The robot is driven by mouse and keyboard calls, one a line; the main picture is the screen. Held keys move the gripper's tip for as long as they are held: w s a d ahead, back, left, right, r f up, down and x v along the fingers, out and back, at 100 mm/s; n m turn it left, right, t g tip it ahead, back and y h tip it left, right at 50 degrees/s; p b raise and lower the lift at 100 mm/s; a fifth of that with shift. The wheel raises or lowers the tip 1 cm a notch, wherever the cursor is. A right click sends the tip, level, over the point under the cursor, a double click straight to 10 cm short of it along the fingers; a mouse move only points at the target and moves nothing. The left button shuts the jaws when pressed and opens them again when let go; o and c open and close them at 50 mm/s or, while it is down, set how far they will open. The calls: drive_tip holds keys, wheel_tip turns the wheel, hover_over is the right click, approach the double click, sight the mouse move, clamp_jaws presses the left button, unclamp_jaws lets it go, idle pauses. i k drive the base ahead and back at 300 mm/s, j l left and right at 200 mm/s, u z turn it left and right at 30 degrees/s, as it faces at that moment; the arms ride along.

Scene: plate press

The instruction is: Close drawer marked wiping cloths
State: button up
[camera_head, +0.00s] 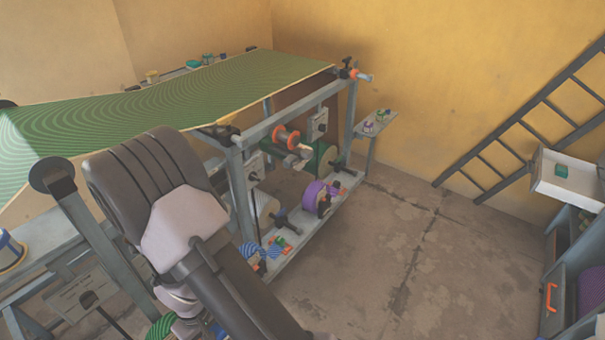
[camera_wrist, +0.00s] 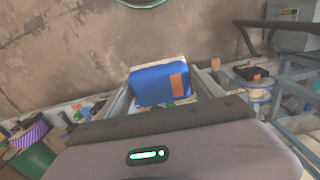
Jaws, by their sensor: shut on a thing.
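My gripper (camera_wrist: 163,92) is in the wrist view, its two grey fingers on either side of a blue block with an orange patch (camera_wrist: 158,85). It appears shut on this block. No open drawer shows clearly.
The press bed (camera_head: 190,88) spans the left, with metal legs and rollers below. A low shelf beneath holds a purple roll (camera_head: 318,197) and small items. A ladder (camera_head: 520,135) leans at the right wall beside a white tray (camera_head: 570,190). The middle floor is clear.

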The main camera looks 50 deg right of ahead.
sight(572, 187)
drive_tip(key=l+z, duration=0.4)
drive_tip(key=i+l+z, duration=0.1)
drive_tip(key=l+z, duration=0.25)
drive_tip(key=i+l+z, duration=0.15)
drive_tip(key=l+z, duration=0.25)
drive_tip(key=i+l+z, duration=0.15)
drive_tip(key=l+z, duration=0.25)
drive_tip(key=i+l+z, duration=0.65)
drive_tip(key=i, duration=0.35)
drive_tip(key=i+l+z, duration=0.3)
drive_tip(key=i, duration=0.35)
drive_tip(key=i+z, duration=0.3)
drive_tip(key=i, duration=0.4)
drive_tip(key=i+l+z, duration=0.15)
drive_tip(key=i+z, duration=0.45)
drive_tip(key=z, duration=0.2)
drive_tip(key=i+z, duration=0.4)
drive_tip(key=i+j+z, duration=0.15)
drive_tip(key=z, duration=0.25)
drive_tip(key=i+j+z, duration=0.25)
drive_tip(key=z, duration=0.15)
